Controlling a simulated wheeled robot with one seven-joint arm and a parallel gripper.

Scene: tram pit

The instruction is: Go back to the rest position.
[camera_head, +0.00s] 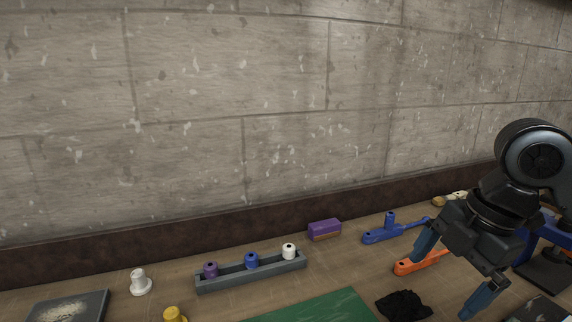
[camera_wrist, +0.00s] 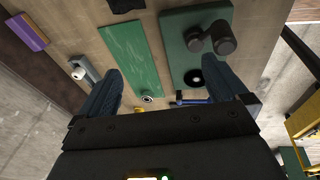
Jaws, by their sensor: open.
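My gripper (camera_head: 450,272) is at the right of the head view, above the work surface, with its two blue-grey fingers spread wide. Its fingers also show in the wrist view (camera_wrist: 172,92), apart and with nothing between them that they touch. The gripper is empty. The bench (camera_head: 225,300) lies below it, with an orange tool (camera_head: 420,262) and a black cloth (camera_head: 403,304) near the fingers in the head view.
A grey rack (camera_head: 250,272) holds purple, blue and white spools. A purple block (camera_head: 324,229) and a blue tool (camera_head: 395,230) lie near the wall (camera_head: 200,120). A green mat (camera_head: 315,308) is in front. The wrist view shows a green board (camera_wrist: 190,60) with dark round parts.

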